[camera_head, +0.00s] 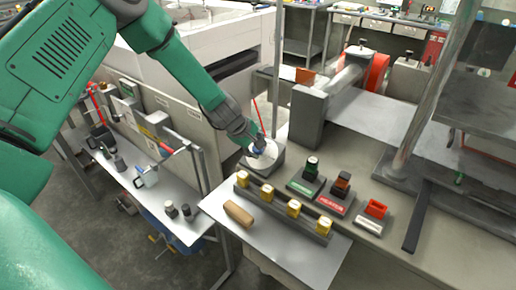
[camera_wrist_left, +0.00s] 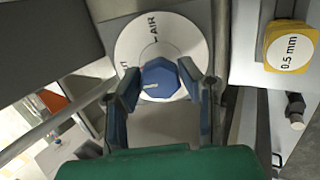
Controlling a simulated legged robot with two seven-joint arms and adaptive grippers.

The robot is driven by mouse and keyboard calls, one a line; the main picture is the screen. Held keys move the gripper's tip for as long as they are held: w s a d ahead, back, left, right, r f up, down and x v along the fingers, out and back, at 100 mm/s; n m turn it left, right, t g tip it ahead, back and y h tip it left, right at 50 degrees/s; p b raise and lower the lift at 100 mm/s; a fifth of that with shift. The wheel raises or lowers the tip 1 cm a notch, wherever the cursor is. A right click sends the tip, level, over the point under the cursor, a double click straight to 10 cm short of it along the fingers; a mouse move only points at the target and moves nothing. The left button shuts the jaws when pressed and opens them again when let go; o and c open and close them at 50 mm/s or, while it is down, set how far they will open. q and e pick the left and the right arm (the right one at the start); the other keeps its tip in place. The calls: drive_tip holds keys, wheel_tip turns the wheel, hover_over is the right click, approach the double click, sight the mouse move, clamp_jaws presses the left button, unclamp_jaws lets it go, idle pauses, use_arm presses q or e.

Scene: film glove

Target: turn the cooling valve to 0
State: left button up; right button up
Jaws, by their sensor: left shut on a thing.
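The cooling valve is a blue faceted knob (camera_wrist_left: 162,78) on a round white dial (camera_wrist_left: 130,45). The word AIR shows on the dial above the knob, and other lettering at its left edge is partly hidden. A short pale mark on the knob points to the left in the wrist view. My left gripper (camera_wrist_left: 158,80) is shut on the knob, one finger on each side. In the head view the dial (camera_head: 266,161) shows beneath my left gripper (camera_head: 257,149), which covers most of the knob. My right gripper is not in view.
A rail with several yellow blocks (camera_head: 294,208) and a wooden block (camera_head: 238,214) lie near the dial. Green (camera_head: 305,185) and red (camera_head: 335,200) labelled switch bases stand to the right. A side shelf (camera_head: 150,190) holds bottles and tools.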

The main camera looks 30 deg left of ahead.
use_arm(q)
drive_tip(key=shift+a, duration=0.1)
drive_tip(key=o, duration=1.1)
drive_tip(key=shift+r, duration=0.15)
drive_tip(key=v, duration=1.1)
drive_tip(key=shift+s+a+r, duration=0.1)
drive_tip(key=shift+s+a, duration=0.1)
